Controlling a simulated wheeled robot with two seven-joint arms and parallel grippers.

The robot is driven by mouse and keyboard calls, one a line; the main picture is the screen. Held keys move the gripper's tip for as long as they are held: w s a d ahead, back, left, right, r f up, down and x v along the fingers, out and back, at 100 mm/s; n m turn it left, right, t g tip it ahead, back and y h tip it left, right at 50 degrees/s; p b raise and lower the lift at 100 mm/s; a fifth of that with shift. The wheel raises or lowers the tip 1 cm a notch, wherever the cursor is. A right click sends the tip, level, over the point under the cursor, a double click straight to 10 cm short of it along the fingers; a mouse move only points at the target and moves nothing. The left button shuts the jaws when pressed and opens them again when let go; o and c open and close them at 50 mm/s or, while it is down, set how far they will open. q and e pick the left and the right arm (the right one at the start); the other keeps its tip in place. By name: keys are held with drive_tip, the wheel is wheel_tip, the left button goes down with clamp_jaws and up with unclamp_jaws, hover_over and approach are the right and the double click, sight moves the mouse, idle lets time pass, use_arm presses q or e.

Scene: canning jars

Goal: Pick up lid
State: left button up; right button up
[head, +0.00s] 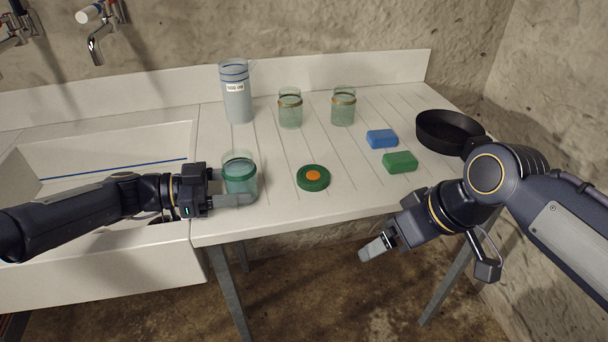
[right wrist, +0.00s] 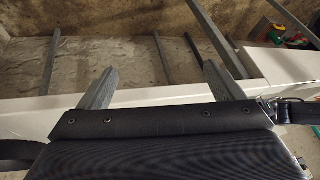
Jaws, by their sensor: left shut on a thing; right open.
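A round green lid (head: 313,177) with an orange centre lies flat on the white ribbed counter, near its front edge. My left gripper (head: 236,196) is shut on an open glass jar (head: 240,172) with a greenish tint, standing left of the lid. My right gripper (head: 374,248) is in front of the counter edge, to the right of and nearer than the lid, and apart from it. In the right wrist view, its two fingers (right wrist: 160,88) are spread with nothing between them.
Two glass jars (head: 290,108) (head: 343,106) and a tall jug (head: 237,92) stand at the back. A blue block (head: 382,139), a green block (head: 400,162) and a black pan (head: 448,131) lie at the right. A sink (head: 100,160) is at the left. The counter around the lid is clear.

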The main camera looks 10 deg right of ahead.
drive_tip(key=w+r+n+g+h, duration=0.1)
drive_tip(key=w+r+n+g, duration=0.1)
drive_tip(key=w+r+n, duration=0.75)
drive_tip(key=w+a+r+n+g+h, duration=0.25)
drive_tip(key=w+a, duration=0.55)
drive_tip(key=w, duration=0.4)
hover_over(310, 174)
drive_tip(key=f, duration=0.7)
drive_tip(key=shift+w+d+f, duration=0.1)
drive_tip(key=shift+w+d, duration=0.1)
drive_tip(key=shift+w, duration=0.05)
drive_tip(key=shift+s+a+f, duration=0.1)
drive_tip(key=shift+s+f, duration=0.05)
drive_tip(key=shift+f, duration=1.2)
drive_tip(key=shift+s+a+f, duration=0.1)
drive_tip(key=shift+f, duration=1.2)
drive_tip(key=c, duration=1)
